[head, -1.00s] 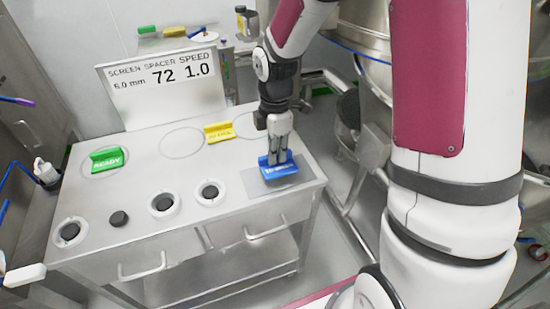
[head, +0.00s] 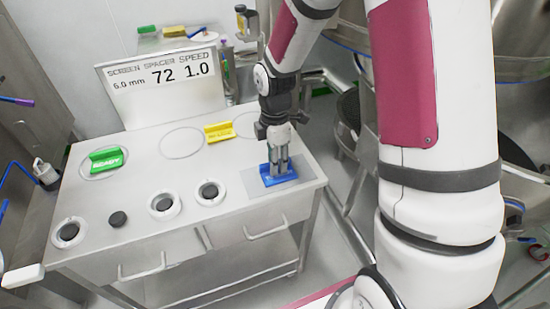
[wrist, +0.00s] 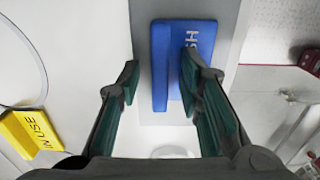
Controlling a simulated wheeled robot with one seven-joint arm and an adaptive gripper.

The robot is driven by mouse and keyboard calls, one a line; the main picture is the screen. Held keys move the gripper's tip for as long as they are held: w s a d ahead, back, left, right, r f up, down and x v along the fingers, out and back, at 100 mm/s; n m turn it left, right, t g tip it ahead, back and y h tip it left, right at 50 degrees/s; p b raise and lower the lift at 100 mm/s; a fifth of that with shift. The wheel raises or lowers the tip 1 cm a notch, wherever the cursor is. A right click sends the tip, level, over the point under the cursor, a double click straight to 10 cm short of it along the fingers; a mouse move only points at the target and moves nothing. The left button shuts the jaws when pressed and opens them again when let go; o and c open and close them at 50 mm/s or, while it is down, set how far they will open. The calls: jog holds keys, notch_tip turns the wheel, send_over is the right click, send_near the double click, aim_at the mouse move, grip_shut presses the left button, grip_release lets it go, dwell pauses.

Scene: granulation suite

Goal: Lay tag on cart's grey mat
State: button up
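The blue tag (head: 282,180) lies on the grey mat (head: 256,188) at the right end of the cart top. In the wrist view the tag (wrist: 161,68) shows white letters, partly covered by a finger. My gripper (head: 278,164) points down right at the tag, with its fingertips low around it. In the wrist view my gripper (wrist: 163,80) has its fingers apart. A clear gap shows between the left finger and the tag; the right finger overlaps the tag's lettered side, and I cannot tell whether it touches.
A yellow tag (head: 219,132) and a green READY tag (head: 106,160) stand on the cart (head: 150,190). Several round fittings line its front, including a black knob (head: 118,219). A sign board (head: 163,85) stands at the back. Steel vessels stand to the right.

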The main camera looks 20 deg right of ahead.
notch_tip(320, 180, up, 12)
jog(key=p, duration=0.1)
jog(key=s+r+m+t, duration=0.2)
jog(key=s+r+m, duration=0.6)
jog(key=s+r, duration=0.3)
jog(key=s+r+m+t, duration=0.1)
jog(key=s+m, duration=0.9)
jog(key=s, duration=0.4)
jog(key=shift+d+r+t, duration=0.15)
jog(key=shift+r+t, duration=0.25)
jog(key=shift+s, duration=0.1)
jog(key=shift+s+r+p, duration=0.1)
jog(key=shift+r+p, duration=0.95)
jog(key=shift+r, duration=0.2)
